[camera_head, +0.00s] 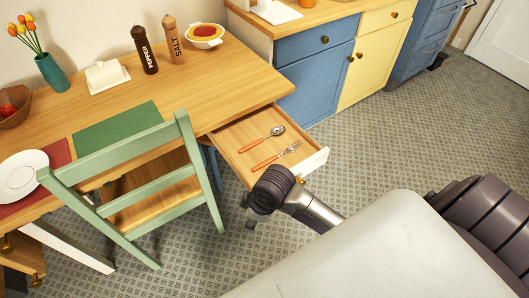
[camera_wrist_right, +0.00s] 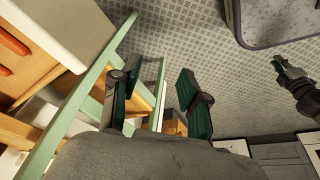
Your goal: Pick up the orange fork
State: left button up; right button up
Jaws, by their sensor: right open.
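The orange fork (camera_head: 275,156) lies in the open drawer (camera_head: 237,137), orange handle to the left and metal tines toward the drawer front. An orange-handled spoon (camera_head: 262,138) lies beside it, farther back. My right gripper (camera_head: 256,214) is outside the drawer, below its near side, apart from the fork. In the right wrist view the right gripper (camera_wrist_right: 158,100) is open and empty, its fingers apart. Orange handles show there at the left edge; which is the fork's I cannot tell. My left gripper (camera_wrist_right: 283,68) shows small at the right of that view, its opening unclear.
A green chair (camera_head: 130,195) stands left of the drawer, close to my right gripper. The wooden table (camera_head: 190,90) above holds a pepper mill (camera_head: 145,50), a salt mill (camera_head: 173,40), a bowl (camera_head: 204,37) and a plate (camera_head: 20,176). Floor right of the drawer is clear.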

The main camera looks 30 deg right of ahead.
jog(key=w+d+r+n+g, duration=0.1)
jog(key=w+d+r+n, duration=0.2)
jog(key=w+r+n, duration=0.4)
notch_tip(320, 180, up, 7)
jog(key=n+g+h, duration=0.2)
send_over(268, 160)
jog(key=f, duration=0.8)
jog(key=shift+w, duration=0.2)
jog(key=f, duration=0.5)
jog(key=shift+s+f, duration=0.25)
jog(key=shift+f, duration=0.1)
grip_shut()
